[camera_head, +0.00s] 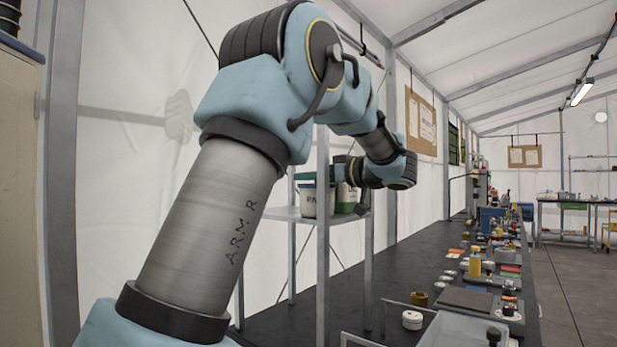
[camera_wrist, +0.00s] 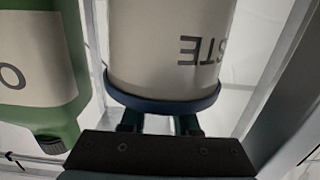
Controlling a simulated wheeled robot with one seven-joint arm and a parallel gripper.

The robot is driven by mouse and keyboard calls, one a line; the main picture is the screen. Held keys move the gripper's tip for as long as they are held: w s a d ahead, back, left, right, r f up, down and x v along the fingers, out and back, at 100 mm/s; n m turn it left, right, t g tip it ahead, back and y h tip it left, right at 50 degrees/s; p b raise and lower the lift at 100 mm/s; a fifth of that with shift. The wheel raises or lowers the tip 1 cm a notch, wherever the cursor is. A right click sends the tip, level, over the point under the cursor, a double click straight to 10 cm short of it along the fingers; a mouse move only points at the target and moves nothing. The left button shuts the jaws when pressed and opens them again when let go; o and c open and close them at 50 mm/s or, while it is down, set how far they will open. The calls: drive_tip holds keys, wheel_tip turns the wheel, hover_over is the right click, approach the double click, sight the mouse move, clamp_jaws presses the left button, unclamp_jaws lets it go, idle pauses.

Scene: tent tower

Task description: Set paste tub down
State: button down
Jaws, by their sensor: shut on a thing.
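The paste tub (camera_head: 308,200) is white with a dark blue lid and printed letters. It is upright at the level of the grey shelf (camera_head: 285,213); I cannot tell whether its base bears on the shelf. In the wrist view the tub (camera_wrist: 165,45) appears inverted, its blue rim (camera_wrist: 163,106) nearest my gripper. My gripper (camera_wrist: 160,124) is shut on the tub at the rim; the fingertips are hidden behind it. In the head view my arm hides much of the gripper.
A green bottle (camera_wrist: 35,75) with a pale label stands close beside the tub; it also shows in the head view (camera_head: 346,196). A shelf post (camera_head: 323,250) rises in front. Below, the long black bench (camera_head: 385,275) carries many small parts.

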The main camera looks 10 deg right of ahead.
drive_tip(key=c, duration=0.7)
unclamp_jaws()
drive_tip(key=shift+f, duration=0.1)
drive_tip(key=shift+o, duration=0.2)
drive_tip(key=shift+r, duration=0.2)
drive_tip(key=b+v, duration=0.2)
drive_tip(key=v, duration=1)
